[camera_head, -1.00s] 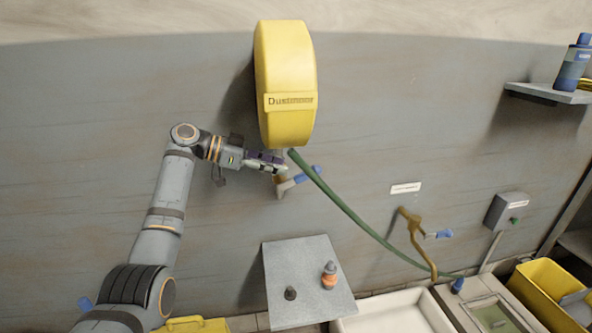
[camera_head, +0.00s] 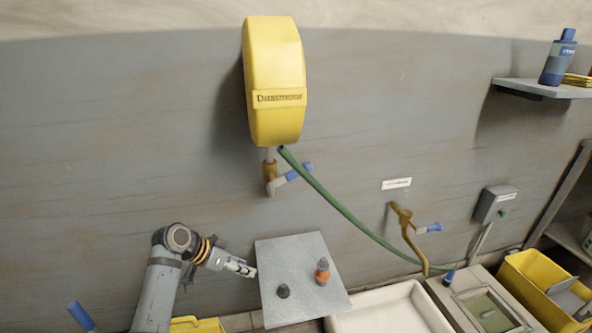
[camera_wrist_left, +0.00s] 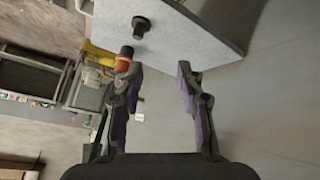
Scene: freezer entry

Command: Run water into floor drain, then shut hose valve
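The yellow hose reel (camera_head: 276,85) hangs on the grey wall. A brass valve (camera_head: 269,172) with a blue lever (camera_head: 299,172) is below it. The green hose (camera_head: 345,212) slopes down to the right, ending near a blue nozzle (camera_head: 448,277) beside a framed green panel (camera_head: 487,308); I cannot tell if this is the drain. No water flow shows. My left gripper (camera_head: 243,267) is below and left of the valve, by the left edge of a grey shelf. In the left wrist view my left gripper (camera_wrist_left: 158,75) is open and empty. My right gripper is out of view.
The grey shelf (camera_head: 285,250) holds a dark knob-like piece (camera_head: 283,290) and an orange-and-black bottle (camera_head: 322,272). A second brass tap (camera_head: 405,225) with a blue handle, a white basin (camera_head: 400,310) and a yellow bin (camera_head: 540,285) lie to the right. The wall above my gripper is clear.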

